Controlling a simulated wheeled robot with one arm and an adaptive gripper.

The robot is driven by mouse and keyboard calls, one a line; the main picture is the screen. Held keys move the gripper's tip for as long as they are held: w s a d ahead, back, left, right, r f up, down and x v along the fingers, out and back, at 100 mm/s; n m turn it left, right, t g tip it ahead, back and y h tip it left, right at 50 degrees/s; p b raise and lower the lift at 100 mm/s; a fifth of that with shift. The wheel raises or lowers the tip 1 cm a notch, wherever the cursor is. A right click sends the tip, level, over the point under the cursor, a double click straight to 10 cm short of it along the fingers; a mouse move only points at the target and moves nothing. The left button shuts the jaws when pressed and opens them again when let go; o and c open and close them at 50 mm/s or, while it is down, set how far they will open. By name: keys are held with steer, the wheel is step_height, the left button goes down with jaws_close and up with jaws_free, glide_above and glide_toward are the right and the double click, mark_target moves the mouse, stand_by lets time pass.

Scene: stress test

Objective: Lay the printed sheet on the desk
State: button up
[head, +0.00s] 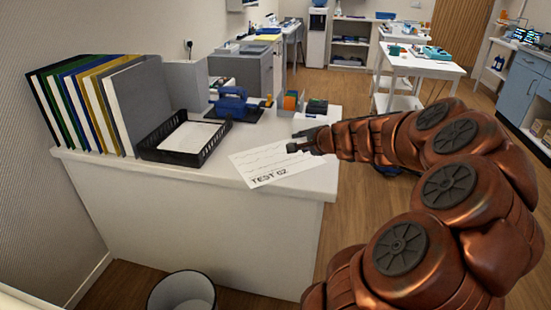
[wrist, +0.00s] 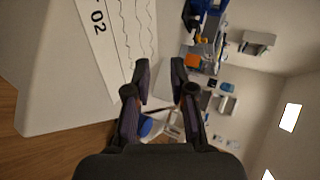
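The printed sheet (head: 272,164), white with wavy lines and "TEST 02", appears flat at the right front of the white desk (head: 190,172). Its lower left corner reaches about the desk's front edge; I cannot tell whether it overhangs. In the wrist view the sheet (wrist: 118,35) lies left of my gripper (wrist: 159,66), its edge close to the left finger. The fingers stand apart with nothing visible between them. In the head view my gripper (head: 293,147) is over the sheet's far right part and hides some of it; whether it touches the paper cannot be told.
A black tray (head: 150,151) with paper stands left of the sheet. Upright coloured folders (head: 85,108) are at the far left. A bin (head: 182,290) is on the floor in front.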

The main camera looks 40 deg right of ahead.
step_height(320, 180, up, 7)
steer(key=s+p, duration=0.2)
steer(key=p, duration=0.2)
steer(key=shift+s+a, duration=0.2)
steer(key=shift+a, duration=0.1)
steer(key=shift+a, duration=0.1)
